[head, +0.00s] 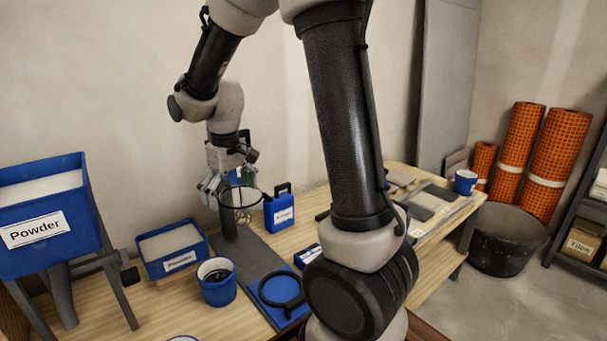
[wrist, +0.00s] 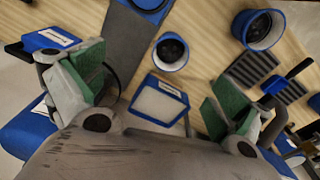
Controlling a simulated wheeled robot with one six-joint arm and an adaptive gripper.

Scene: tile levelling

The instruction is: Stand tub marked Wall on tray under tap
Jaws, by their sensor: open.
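Two round blue tubs with pale rims show in the wrist view: one near the top middle (wrist: 170,52) and one at the upper right (wrist: 258,28). The first also stands on the bench in the head view (head: 216,283); the second shows only as a sliver at that view's bottom edge (head: 183,338). No wall marking is readable on either. My gripper (head: 228,183) is open and empty above the bench.
A powder hopper (head: 40,220) stands on legs at left. A ring stand (head: 240,197), blue jug (head: 280,208) and blue plate with a black ring (head: 278,292) stand nearby. Another tub (head: 465,182) is far right.

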